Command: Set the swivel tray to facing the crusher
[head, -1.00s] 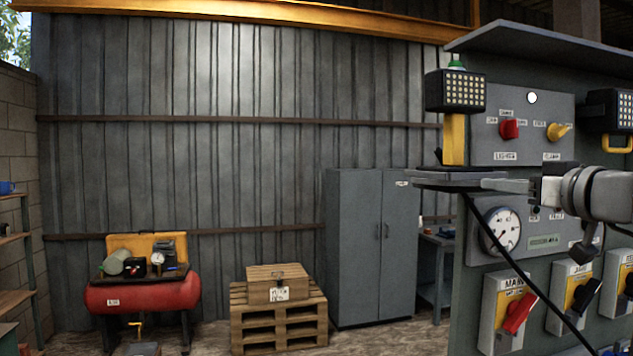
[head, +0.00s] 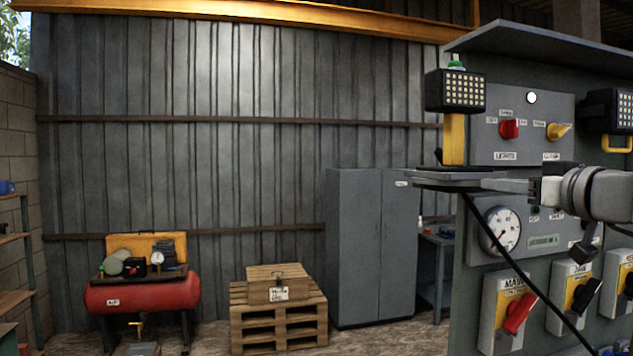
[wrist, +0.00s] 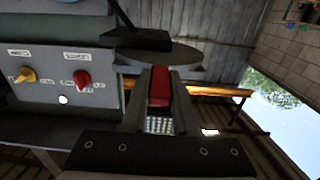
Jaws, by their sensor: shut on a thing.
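The swivel tray appears to be the thin dark flat plate (head: 440,176) at the left edge of the control panel in the head view, below a lamp on a yellow stand. In the wrist view, which is upside down, a dark rounded plate (wrist: 165,54) shows beyond the fingertips. My gripper (head: 500,184) reaches in from the right at the plate's height. In the wrist view my gripper (wrist: 160,88) is shut on a red grip (wrist: 160,88) between its two fingers. How the grip joins the plate is hidden.
The grey control panel (head: 485,125) with a red knob (head: 509,129), a yellow knob (head: 558,131) and a gauge (head: 501,229) stands close behind my arm. The LED lamp (head: 455,91) is just above the plate. Left of the plate is open room.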

